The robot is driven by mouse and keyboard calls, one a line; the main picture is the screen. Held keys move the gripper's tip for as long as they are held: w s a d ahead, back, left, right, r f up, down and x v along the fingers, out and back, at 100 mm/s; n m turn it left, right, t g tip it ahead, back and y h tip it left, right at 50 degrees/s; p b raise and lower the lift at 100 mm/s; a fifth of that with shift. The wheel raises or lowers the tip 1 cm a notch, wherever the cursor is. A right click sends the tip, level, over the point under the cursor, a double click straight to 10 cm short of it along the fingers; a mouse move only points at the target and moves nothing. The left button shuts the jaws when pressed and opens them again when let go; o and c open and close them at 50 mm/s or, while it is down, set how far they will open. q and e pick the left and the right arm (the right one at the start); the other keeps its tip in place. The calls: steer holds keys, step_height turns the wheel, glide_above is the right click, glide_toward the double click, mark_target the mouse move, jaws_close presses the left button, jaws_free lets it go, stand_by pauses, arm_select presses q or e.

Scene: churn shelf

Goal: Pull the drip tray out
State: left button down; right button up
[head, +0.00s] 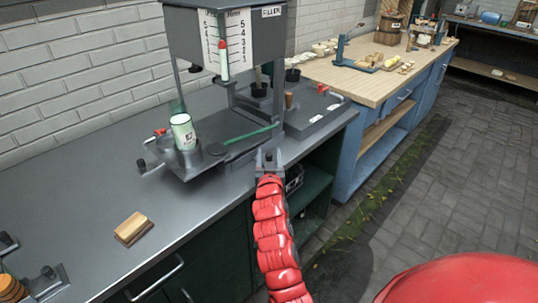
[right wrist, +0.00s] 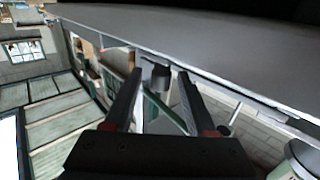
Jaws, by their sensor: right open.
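The filler (head: 226,35) is a grey machine with a scale, standing on the dark counter. Its low grey base (head: 215,165) reaches toward the counter's front. I cannot tell the drip tray apart from this base for sure. My right gripper (head: 268,158) is at the front right corner of the base, with the red arm coming up from below. In the right wrist view my right gripper (right wrist: 158,98) is open, with a dark knob-like part (right wrist: 157,74) showing beyond and between its fingers. I cannot tell whether they touch it. My left gripper is not in view.
A white and green can (head: 183,132) stands on the left of the filler's base. A green bar (head: 250,134) crosses the base. A wooden block (head: 131,226) lies on the counter to the left. A blue bench (head: 365,140) stands beyond on the right.

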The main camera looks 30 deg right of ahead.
jaws_close()
stand_by(1.4)
